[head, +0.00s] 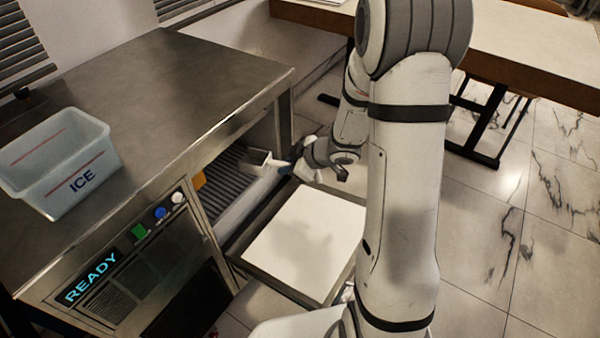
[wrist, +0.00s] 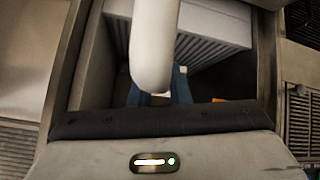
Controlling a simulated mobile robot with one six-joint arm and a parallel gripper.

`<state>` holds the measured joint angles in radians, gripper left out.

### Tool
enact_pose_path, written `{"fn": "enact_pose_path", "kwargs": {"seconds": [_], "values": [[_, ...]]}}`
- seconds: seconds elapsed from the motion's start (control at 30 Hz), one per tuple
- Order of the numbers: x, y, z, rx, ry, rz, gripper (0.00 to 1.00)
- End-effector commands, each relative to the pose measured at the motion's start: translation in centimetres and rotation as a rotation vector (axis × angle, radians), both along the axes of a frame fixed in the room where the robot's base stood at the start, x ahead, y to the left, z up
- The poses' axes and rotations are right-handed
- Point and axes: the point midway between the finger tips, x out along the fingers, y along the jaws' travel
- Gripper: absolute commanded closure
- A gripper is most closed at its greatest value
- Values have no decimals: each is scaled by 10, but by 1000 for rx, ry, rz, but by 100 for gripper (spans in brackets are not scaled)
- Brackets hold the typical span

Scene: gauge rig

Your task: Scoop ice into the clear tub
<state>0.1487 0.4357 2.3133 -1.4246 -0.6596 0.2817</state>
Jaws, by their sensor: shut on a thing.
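The clear tub (head: 62,180), marked ICE, stands upright on the steel counter at the left of the head view. No ice shows in the visible part of its inside. The scoop (head: 258,158) has a grey metal bowl and sits in the mouth of the ice machine's open bin (head: 225,205). My gripper (head: 286,168) is at the bin mouth, shut on the scoop. In the wrist view, a pale rounded bar, seemingly the scoop's handle (wrist: 153,50), runs down between my blue fingertips (wrist: 158,92). The exact grip is partly hidden. I see no ice in the bin.
The steel countertop (head: 170,80) overhangs the bin opening. A white-faced panel (head: 305,240) juts out in front of it. The machine's display (head: 92,277) reads READY, beside green, blue and white buttons. A wooden-edged table (head: 530,50) stands behind at the right. Floor at right is clear.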

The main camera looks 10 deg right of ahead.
Motion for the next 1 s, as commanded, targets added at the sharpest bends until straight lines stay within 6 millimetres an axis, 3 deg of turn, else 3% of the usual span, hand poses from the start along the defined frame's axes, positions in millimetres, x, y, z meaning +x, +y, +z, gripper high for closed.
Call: {"fn": "enact_pose_path", "kwargs": {"seconds": [1.0], "values": [[91,94,-57,0,1,3,100]]}}
